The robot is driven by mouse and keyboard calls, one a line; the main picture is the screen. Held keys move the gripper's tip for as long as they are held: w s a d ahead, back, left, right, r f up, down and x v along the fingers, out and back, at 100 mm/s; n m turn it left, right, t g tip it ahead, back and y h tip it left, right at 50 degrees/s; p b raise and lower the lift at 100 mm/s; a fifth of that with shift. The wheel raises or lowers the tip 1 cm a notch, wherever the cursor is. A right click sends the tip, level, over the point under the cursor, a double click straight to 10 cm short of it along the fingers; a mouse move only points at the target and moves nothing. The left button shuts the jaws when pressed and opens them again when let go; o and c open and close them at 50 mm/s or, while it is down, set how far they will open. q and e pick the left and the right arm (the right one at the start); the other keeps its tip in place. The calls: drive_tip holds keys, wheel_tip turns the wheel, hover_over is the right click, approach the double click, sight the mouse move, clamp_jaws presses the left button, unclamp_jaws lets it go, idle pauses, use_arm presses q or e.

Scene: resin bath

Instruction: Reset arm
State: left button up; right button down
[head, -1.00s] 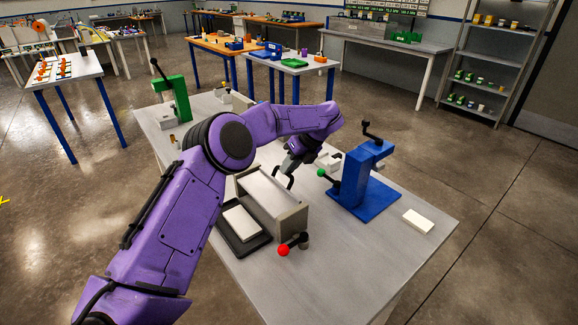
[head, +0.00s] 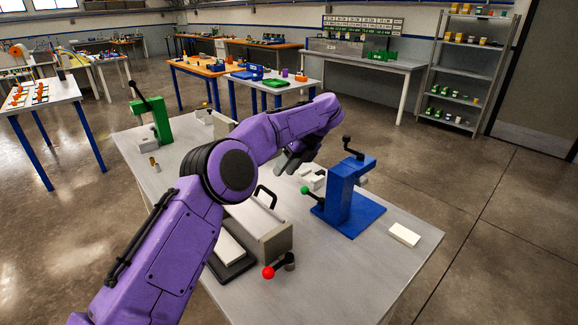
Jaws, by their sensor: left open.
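My purple left arm comes in from the lower left and reaches over the grey worktable (head: 350,285). My left gripper (head: 287,166) is open and empty, above the table behind the grey box. The grey box (head: 270,235) has a black handle on top and a lever with a red knob (head: 268,272) at its front. My arm hides part of the box. A blue press (head: 347,195) with a black crank and a green knob stands right of the gripper, apart from it. My right gripper is not in view.
A white block (head: 404,235) lies near the table's right edge. Small white parts (head: 312,178) lie beside the blue press. A green press (head: 156,118) stands at the back left. A black tray (head: 228,262) with a white slab lies left of the box. The table's front right is clear.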

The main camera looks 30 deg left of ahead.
use_arm(q)
drive_tip(key=shift+v, duration=1.3)
